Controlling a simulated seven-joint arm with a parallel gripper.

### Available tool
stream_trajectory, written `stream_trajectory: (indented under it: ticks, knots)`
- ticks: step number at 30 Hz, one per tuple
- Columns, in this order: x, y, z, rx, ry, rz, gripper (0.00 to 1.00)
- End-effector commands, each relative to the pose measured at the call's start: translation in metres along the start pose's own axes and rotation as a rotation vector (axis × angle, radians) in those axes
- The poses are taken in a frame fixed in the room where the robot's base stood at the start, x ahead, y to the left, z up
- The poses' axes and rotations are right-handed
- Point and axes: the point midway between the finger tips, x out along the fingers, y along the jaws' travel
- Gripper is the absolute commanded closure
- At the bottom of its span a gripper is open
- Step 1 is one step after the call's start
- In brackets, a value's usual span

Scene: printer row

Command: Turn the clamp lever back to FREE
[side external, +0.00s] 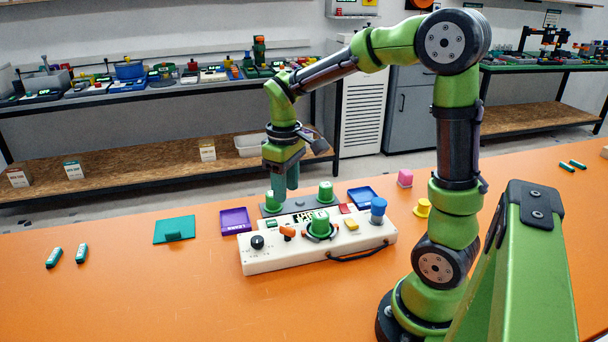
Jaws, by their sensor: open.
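A white control box (322,262) stands on the orange table. Which of these is the clamp lever, and any FREE marking, is too small to tell. My gripper (284,192) points down above the back of the box, over a grey plate (300,207) with a green knob (326,192). Its teal fingers are open. Whether they touch anything there cannot be told from this angle.
A teal plate (174,230), a purple tray (235,221) and a blue tray (362,196) lie around the box. The table's front left is mostly clear, with two green sticks (67,255).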

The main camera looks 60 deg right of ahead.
Motion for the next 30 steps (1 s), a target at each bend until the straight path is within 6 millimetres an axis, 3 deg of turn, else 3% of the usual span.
stream_trajectory:
  ticks: [1,6,12,23,30]
  knots:
    - [-0.013,0.000,-0.001,0.001,0.006,0.001,0.57]
    - [-0.043,0.000,-0.001,-0.001,0.003,0.001,0.57]
    - [-0.060,0.000,0.000,-0.001,0.000,0.000,0.57]
    - [-0.062,0.000,0.000,0.003,-0.001,-0.001,0.57]
    - [-0.050,-0.008,0.003,0.137,0.070,-0.013,0.57]
